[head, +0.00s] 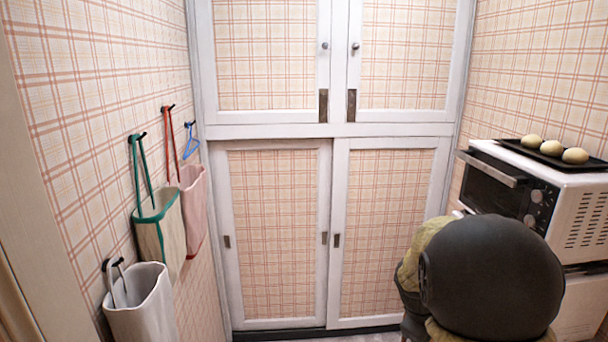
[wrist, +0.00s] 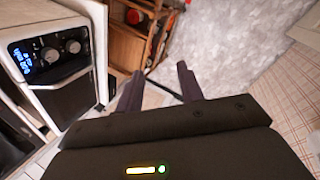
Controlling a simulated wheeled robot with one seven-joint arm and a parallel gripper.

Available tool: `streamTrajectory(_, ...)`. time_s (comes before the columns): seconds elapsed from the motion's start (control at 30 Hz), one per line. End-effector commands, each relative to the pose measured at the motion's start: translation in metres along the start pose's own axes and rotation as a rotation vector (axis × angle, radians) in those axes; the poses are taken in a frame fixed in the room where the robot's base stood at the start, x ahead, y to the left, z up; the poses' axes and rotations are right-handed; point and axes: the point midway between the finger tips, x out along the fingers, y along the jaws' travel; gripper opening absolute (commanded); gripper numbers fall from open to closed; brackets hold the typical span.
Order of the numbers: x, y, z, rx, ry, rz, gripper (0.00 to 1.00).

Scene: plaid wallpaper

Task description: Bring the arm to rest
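My gripper (wrist: 158,92) shows in the wrist view with its two dark fingers spread apart. Nothing is between them, and the pale floor shows beyond. In the head view my arm, dark and rounded with yellowish parts, fills the lower right in front of the oven. My gripper's fingers are hidden in that view.
A white oven (head: 535,195) stands at the right with a dark tray (head: 515,146) of buns on top. Several bags, including a white one (head: 143,310), hang on the left wall. Closed cupboard doors (head: 272,235) are ahead. A wooden shelf (wrist: 128,40) stands near the gripper.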

Motion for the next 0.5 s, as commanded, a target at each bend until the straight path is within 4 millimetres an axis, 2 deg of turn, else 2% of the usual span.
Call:
streamTrajectory(0.03,-0.003,-0.027,0.004,0.082,0.048,-0.055,0.38)
streamTrajectory(0.1,-0.009,-0.061,0.007,0.204,0.105,-0.127,0.38)
streamTrajectory(0.2,-0.019,-0.107,0.015,0.376,0.163,-0.220,0.38)
streamTrajectory(0.3,-0.027,-0.143,0.024,0.524,0.194,-0.289,0.38)
streamTrajectory(0.4,-0.031,-0.164,0.031,0.619,0.206,-0.326,0.38)
streamTrajectory(0.5,-0.032,-0.171,0.034,0.654,0.208,-0.339,0.38)
